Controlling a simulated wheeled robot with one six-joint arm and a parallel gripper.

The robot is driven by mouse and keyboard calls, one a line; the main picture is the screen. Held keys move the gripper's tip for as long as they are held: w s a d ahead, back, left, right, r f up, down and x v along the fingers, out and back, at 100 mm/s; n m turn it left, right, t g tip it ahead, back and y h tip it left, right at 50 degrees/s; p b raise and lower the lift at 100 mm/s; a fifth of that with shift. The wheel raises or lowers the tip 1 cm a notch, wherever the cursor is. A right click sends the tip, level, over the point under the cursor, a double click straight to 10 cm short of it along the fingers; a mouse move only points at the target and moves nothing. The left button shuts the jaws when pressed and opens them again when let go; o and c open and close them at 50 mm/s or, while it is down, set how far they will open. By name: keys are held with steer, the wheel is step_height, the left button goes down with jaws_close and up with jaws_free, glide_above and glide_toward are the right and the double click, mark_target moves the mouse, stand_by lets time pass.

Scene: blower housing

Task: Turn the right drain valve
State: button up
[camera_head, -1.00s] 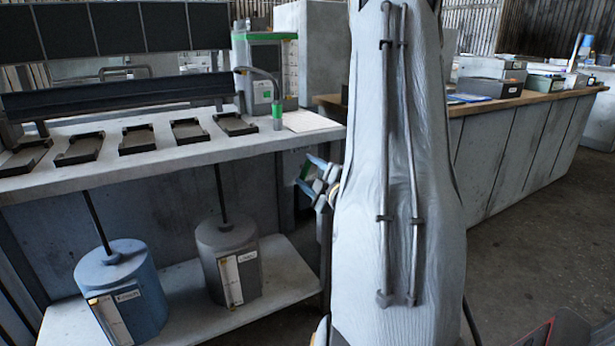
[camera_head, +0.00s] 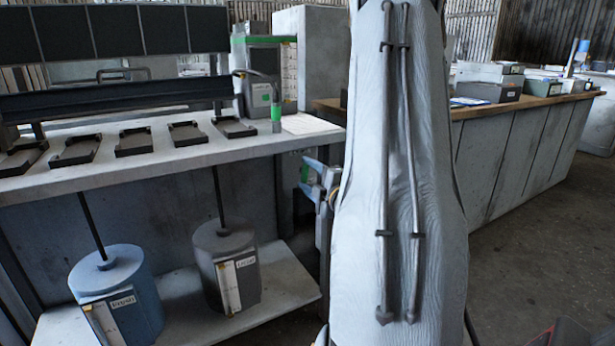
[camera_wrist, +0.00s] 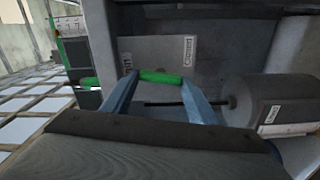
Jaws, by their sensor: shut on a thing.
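A green valve handle (camera_wrist: 160,77) lies between the two blue fingers of my gripper (camera_wrist: 158,82) in the wrist view, near their tips. My gripper is shut on it. The handle runs roughly crosswise between the fingers there. Behind it is a grey panel (camera_wrist: 155,48) with a label reading "Closed" (camera_wrist: 189,47) and a second label partly hidden by the left finger. The valve's body is hidden.
A grey drum (camera_head: 228,265) and a blue drum (camera_head: 118,295) stand on the lower shelf (camera_head: 285,285), with rods running up. The grey drum (camera_wrist: 272,100) is close right of my fingers in the wrist view. Black trays (camera_head: 135,143) line the bench top.

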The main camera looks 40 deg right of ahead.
steer(key=o, duration=1)
steer(key=shift+o, duration=0.2)
steer(key=shift+s, duration=0.1)
steer(key=v, duration=0.7)
steer(key=shift+s, duration=0.3)
steer(key=shift+w+a, duration=0.1)
steer(key=shift+a, duration=0.05)
